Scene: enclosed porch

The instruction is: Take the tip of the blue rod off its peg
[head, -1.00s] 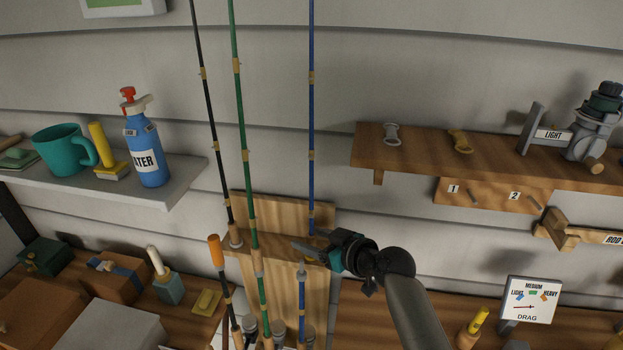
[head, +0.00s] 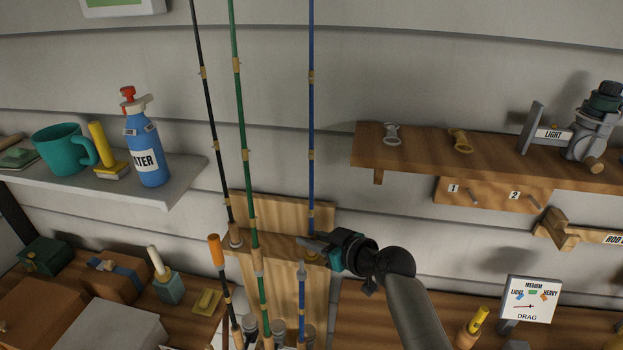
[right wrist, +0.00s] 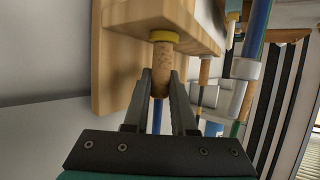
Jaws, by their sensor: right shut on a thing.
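The tip of the blue rod (head: 311,120) stands upright against the wall, its foot at a wooden ledge (head: 275,243). My right gripper (head: 308,245) is shut on its cork foot. In the right wrist view, the fingers (right wrist: 162,82) lie on both sides of the cork (right wrist: 161,58), with the blue shaft (right wrist: 157,118) running on between them. A yellow ring (right wrist: 163,36) sits between the cork and the ledge, with no clear gap. The peg itself is hidden. A separate blue rod section (head: 302,305) stands just below. My left gripper is not in view.
The green rod (head: 242,120) and black rod (head: 208,110) stand close to the left. A wooden shelf (head: 400,155) with small parts juts out at right.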

